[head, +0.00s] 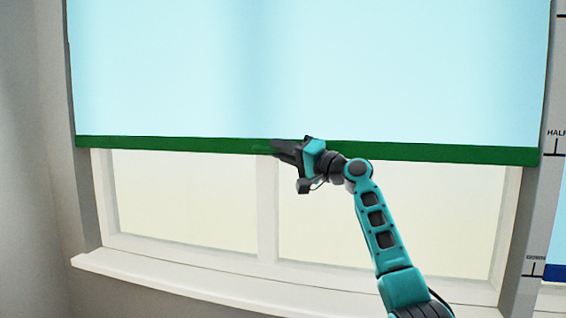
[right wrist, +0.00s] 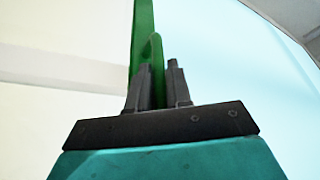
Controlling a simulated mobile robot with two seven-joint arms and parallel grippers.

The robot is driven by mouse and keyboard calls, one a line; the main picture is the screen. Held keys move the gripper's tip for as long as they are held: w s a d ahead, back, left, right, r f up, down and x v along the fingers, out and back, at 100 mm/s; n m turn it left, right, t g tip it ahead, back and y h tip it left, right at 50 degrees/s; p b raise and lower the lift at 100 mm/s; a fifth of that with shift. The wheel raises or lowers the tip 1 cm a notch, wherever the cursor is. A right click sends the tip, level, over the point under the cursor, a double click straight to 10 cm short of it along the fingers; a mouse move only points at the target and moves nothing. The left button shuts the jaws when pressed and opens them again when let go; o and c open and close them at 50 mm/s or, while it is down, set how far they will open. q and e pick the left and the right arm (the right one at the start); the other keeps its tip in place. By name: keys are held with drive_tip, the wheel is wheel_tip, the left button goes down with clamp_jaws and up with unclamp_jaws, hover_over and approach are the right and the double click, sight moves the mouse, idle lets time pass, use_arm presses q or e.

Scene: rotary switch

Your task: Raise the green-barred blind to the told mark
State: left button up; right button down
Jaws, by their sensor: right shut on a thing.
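The light blue blind (head: 200,70) hangs over the upper part of the window, with a green bar (head: 440,153) along its lower edge. The bar's right end is level with the tick just under the word HALF (head: 556,133) on the strip at the right. My right gripper (head: 275,148) is at the middle of the bar. In the right wrist view its two fingers (right wrist: 158,88) are shut on a green loop-shaped part (right wrist: 152,55) of the bar. My left gripper is not in view.
A white window sill (head: 180,277) runs below the bar. A lower mark, DOWN (head: 535,258), is on the right strip. Another blind with a dark blue bar (head: 555,272) shows at the right edge.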

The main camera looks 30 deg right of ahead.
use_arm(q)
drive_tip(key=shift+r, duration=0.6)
use_arm(e)
drive_tip(key=shift+r, duration=0.9)
drive_tip(key=c, duration=1.1)
unclamp_jaws()
drive_tip(key=shift+f, duration=0.1)
drive_tip(key=shift+s+d+f, duration=0.15)
drive_tip(key=shift+s, duration=0.15)
use_arm(q)
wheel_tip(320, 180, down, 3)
drive_tip(key=b, duration=0.2)
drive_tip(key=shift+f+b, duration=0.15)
drive_tip(key=shift+b, duration=0.2)
use_arm(e)
drive_tip(key=v, duration=1.2)
drive_tip(key=shift+s, duration=0.15)
